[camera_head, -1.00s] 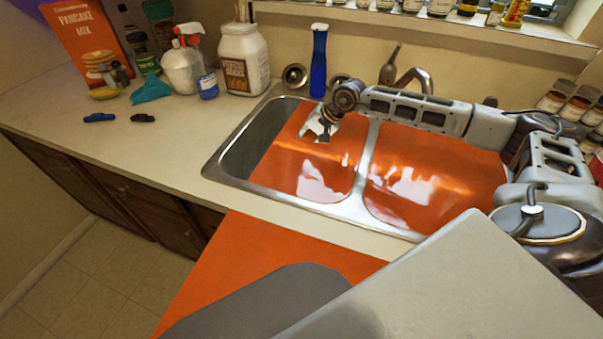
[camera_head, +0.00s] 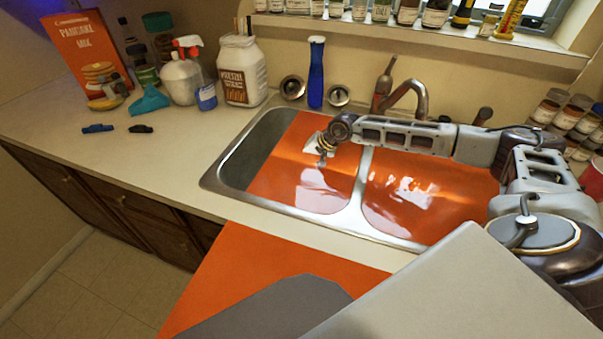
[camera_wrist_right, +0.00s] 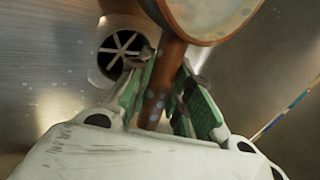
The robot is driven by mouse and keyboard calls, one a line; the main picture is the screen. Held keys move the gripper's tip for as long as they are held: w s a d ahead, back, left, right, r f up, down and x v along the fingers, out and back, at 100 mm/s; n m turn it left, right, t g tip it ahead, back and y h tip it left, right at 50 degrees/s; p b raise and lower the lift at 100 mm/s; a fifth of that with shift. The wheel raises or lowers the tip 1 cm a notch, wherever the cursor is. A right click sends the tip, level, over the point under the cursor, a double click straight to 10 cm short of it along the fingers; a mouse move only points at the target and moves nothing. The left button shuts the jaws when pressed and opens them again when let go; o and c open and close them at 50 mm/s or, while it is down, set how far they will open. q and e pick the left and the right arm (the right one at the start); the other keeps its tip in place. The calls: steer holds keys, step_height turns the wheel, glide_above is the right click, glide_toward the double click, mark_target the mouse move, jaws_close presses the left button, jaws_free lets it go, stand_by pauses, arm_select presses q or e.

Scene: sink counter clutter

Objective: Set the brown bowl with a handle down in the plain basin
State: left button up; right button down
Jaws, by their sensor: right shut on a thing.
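In the right wrist view the brown bowl (camera_wrist_right: 212,14) shows its rim and pale inside at the top, partly cut off by the frame. Its brown handle (camera_wrist_right: 165,75) runs down between the green pads of my right gripper (camera_wrist_right: 168,95), which is shut on it. A drain and bare metal show behind. In the head view my right gripper (camera_head: 325,158) hangs over the left basin (camera_head: 235,160); I cannot make out the bowl there. My left gripper is not in view.
The right basin (camera_head: 435,190) lies beside it. Both basins show a glossy orange area in the head view. The faucet (camera_head: 408,98) and a blue-handled brush (camera_head: 316,75) stand behind. A thin blue-and-yellow stick (camera_wrist_right: 285,115) leans right in the wrist view.

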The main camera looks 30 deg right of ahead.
mark_target(301, 172)
steer(key=shift+f, duration=1.8)
steer(key=c, duration=1.3)
jaws_free()
steer(key=shift+f, duration=0.1)
steer(key=v, duration=1.2)
